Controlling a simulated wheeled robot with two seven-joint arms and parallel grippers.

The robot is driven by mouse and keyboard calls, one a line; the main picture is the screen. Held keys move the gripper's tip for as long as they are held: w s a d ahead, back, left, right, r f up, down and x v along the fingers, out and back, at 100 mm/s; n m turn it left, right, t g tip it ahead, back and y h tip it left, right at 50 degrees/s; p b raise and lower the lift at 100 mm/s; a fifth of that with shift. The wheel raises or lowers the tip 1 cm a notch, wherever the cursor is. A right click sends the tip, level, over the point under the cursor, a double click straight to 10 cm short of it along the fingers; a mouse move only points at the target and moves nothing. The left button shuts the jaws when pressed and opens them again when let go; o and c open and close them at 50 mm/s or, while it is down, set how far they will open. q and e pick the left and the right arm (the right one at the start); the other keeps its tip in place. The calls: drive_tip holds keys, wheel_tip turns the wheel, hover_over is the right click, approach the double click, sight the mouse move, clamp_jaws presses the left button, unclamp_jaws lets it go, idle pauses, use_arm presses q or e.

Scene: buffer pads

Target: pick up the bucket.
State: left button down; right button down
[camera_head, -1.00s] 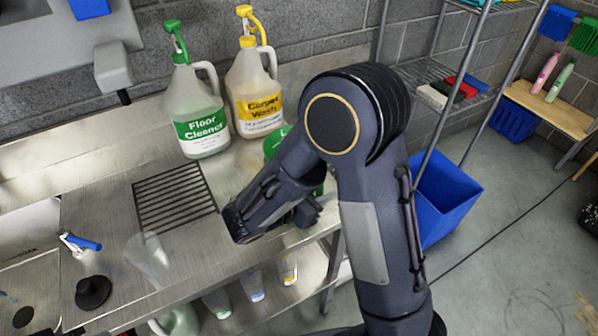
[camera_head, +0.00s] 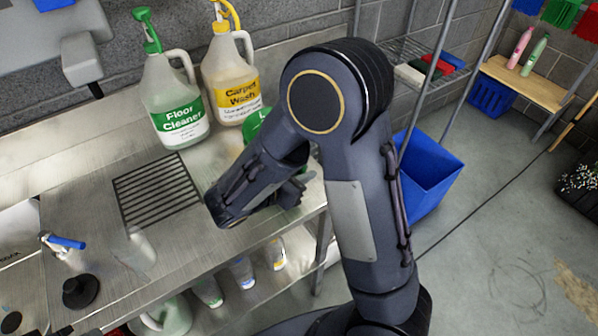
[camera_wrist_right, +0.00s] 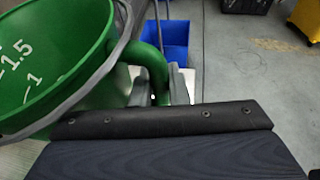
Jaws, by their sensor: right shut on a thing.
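The green bucket (camera_wrist_right: 58,48) fills the left of the right wrist view. It has white volume marks inside and a grey bail across its rim. Its curved green side handle (camera_wrist_right: 155,72) runs down between the fingers of my right gripper (camera_wrist_right: 166,88), which is shut on it. In the head view only a green edge of the bucket (camera_head: 256,124) shows behind my right arm, by the counter's right end. My right gripper (camera_head: 292,192) is mostly hidden there by its own wrist. Whether the bucket touches the counter is hidden. My left gripper is not in view.
The floor cleaner jug (camera_head: 175,105) and carpet wash jug (camera_head: 232,85) stand at the counter's back, close to the bucket. A black grate (camera_head: 157,190) lies on the steel counter (camera_head: 85,205). A blue bin (camera_head: 428,180) stands on the floor right of it.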

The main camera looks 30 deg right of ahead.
drive_tip(key=s+a+r, duration=0.9)
drive_tip(key=a+r, duration=0.1)
drive_tip(key=r, duration=0.2)
drive_tip(key=shift+s+a, duration=0.15)
drive_tip(key=shift+a, duration=0.15)
drive_tip(key=c, duration=2)
unclamp_jaws()
clamp_jaws()
